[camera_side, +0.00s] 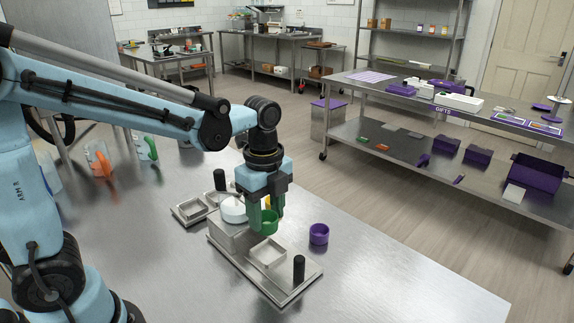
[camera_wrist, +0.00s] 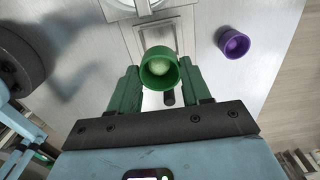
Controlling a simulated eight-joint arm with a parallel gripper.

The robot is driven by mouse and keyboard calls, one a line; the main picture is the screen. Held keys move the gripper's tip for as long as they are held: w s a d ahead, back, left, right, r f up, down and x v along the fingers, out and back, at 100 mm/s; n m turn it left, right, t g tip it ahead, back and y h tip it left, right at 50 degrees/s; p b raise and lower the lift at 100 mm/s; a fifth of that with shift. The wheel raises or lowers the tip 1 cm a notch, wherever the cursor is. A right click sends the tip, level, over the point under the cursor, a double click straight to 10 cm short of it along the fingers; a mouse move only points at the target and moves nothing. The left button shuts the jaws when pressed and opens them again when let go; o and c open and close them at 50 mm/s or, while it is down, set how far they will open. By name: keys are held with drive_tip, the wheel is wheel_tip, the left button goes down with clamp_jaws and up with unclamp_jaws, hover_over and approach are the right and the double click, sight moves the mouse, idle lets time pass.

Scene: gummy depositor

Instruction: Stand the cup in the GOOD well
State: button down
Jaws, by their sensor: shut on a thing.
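My gripper (camera_side: 265,215) is shut on a green cup (camera_side: 269,224), with a green finger on each side of it. In the wrist view the cup (camera_wrist: 146,78) faces me mouth-on, with something pale and round showing inside it. The cup appears held above the steel fixture (camera_side: 238,262), near a square-rimmed well (camera_side: 283,263); the exact gap is hard to judge. Two more square wells, the left one (camera_side: 191,209) and the right one (camera_side: 222,196), sit on a plate behind. No GOOD label is readable, so I cannot tell which well it names.
A purple cup (camera_side: 319,234) stands on the table right of the fixture, also in the wrist view (camera_wrist: 234,44). Black posts rise at the front (camera_side: 299,268) and back (camera_side: 219,180). A white round part (camera_side: 232,210) sits left of my gripper. The table's right front is clear.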

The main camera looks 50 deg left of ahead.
wheel_tip(320, 180, up, 5)
drive_tip(key=shift+r, duration=0.1)
drive_tip(key=w+a+n, duration=0.2)
drive_tip(key=a+n, duration=0.1)
drive_tip(key=a, duration=0.9)
drive_tip(key=w+a+n, duration=0.2)
drive_tip(key=a+n, duration=0.1)
drive_tip(key=a, duration=0.9)
drive_tip(key=shift+a+f, duration=0.2)
drive_tip(key=shift+f, duration=0.6)
drive_tip(key=shift+a+f, duration=0.2)
drive_tip(key=shift+f, duration=0.55)
drive_tip(key=shift+a+f, duration=0.2)
drive_tip(key=shift+f, duration=0.6)
drive_tip(key=shift+f, duration=3.1)
drive_tip(key=shift+f, duration=0.25)
drive_tip(key=shift+f, duration=0.65)
